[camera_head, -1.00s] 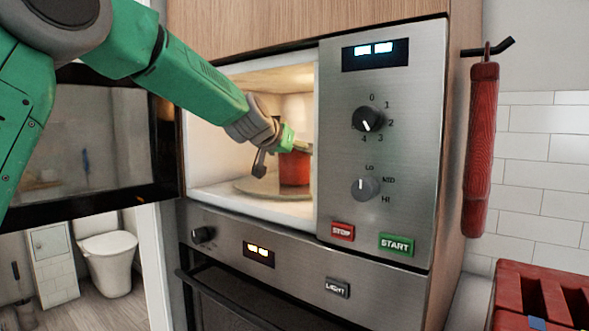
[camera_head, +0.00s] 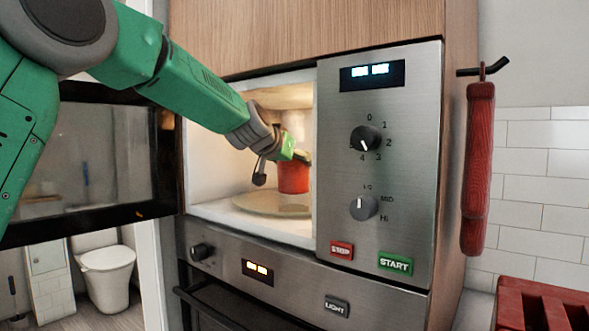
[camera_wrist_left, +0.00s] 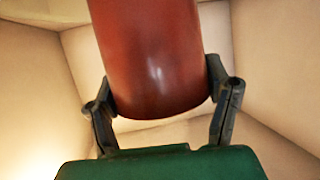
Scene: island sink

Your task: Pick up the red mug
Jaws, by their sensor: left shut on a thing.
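The red mug (camera_head: 293,178) is inside the open microwave, in my left gripper (camera_head: 275,163). In the head view its base appears raised above the round turntable plate (camera_head: 250,203). In the left wrist view the red mug (camera_wrist_left: 150,55) fills the upper middle, with the two dark fingers of my left gripper (camera_wrist_left: 163,108) on either side of its lower part. The left gripper is shut on the mug. Part of the mug's upper side is hidden by the gripper in the head view. My right gripper is not seen.
The microwave door (camera_head: 95,160) stands open at the left. The control panel (camera_head: 375,150) bounds the opening on the right. An oven (camera_head: 265,285) is below. A red hanging object (camera_head: 478,170) and a red rack (camera_head: 540,305) are at the right.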

